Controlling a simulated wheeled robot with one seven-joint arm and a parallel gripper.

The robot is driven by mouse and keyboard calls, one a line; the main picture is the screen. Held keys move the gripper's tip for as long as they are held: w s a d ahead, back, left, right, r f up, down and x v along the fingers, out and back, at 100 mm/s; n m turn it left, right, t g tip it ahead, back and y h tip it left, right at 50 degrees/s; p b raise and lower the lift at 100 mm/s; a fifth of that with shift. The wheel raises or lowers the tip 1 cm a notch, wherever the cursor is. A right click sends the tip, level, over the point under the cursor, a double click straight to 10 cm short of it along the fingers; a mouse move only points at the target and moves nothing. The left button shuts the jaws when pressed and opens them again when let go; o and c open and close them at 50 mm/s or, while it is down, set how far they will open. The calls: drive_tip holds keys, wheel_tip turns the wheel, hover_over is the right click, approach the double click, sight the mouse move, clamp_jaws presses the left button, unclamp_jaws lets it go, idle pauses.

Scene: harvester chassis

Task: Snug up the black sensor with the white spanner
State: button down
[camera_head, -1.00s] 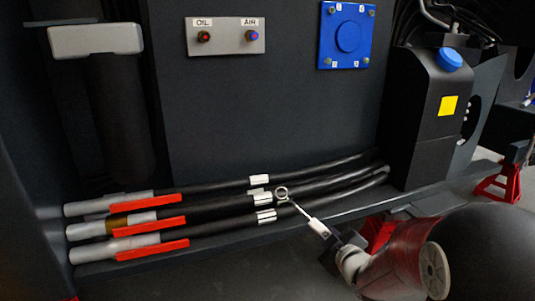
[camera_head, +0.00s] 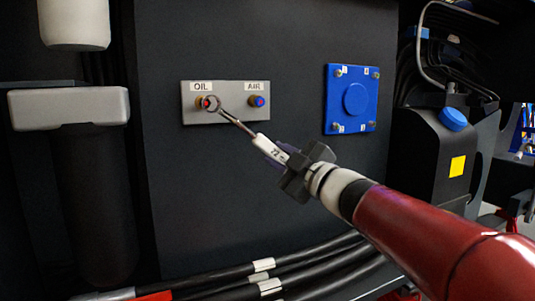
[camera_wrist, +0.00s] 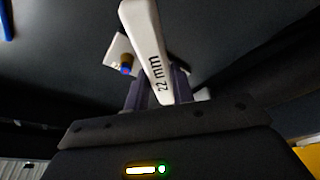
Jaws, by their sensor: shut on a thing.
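The white spanner (camera_head: 270,148), marked 22 mm, has a metal ring end. My gripper (camera_head: 292,164) is shut on its handle. In the wrist view the spanner (camera_wrist: 150,50) rises from between my gripper's fingers (camera_wrist: 158,92). In the head view the ring overlaps the fitting with a red centre (camera_head: 204,103) under the OIL label. I cannot tell whether it is around the fitting or in front of it. A fitting with a blue centre (camera_head: 257,101) sits under the AIR label and also shows in the wrist view (camera_wrist: 126,70). Neither fitting looks plainly black.
Both fittings sit on a grey plate (camera_head: 230,117) on the dark wall. A blue bolted plate (camera_head: 338,112) is to the right, a black tank with a blue cap (camera_head: 454,118) further right. Black hoses (camera_head: 225,292) run below. A grey-topped cylinder (camera_head: 68,106) stands left.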

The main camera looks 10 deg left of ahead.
drive_tip(key=shift+s+d, duration=0.1)
drive_tip(key=shift+d, duration=0.05)
drive_tip(key=shift+d, duration=0.1)
drive_tip(key=shift+w+a+p, duration=0.3)
drive_tip(key=shift+w+a, duration=0.35)
drive_tip(key=shift+w, duration=0.35)
drive_tip(key=shift+w+a+p, duration=0.25)
drive_tip(key=shift+w+a, duration=0.35)
drive_tip(key=shift+w, duration=0.4)
drive_tip(key=shift+w+a, duration=0.25)
drive_tip(key=shift+w, duration=0.1)
drive_tip(key=shift+w+a+p, duration=0.35)
drive_tip(key=shift+w+p, duration=0.15)
drive_tip(key=shift+w, duration=0.15)
drive_tip(key=shift+a, duration=0.1)
drive_tip(key=shift+s+a+f+m+t+b, duration=0.25)
drive_tip(key=shift+a+f+m+b, duration=0.25)
drive_tip(key=shift+b, duration=0.35)
drive_tip(key=shift+s+a+f+m+t+b, duration=0.15)
drive_tip(key=shift+s+a+f+m+b, duration=0.15)
drive_tip(key=shift+f+m+b, duration=0.4)
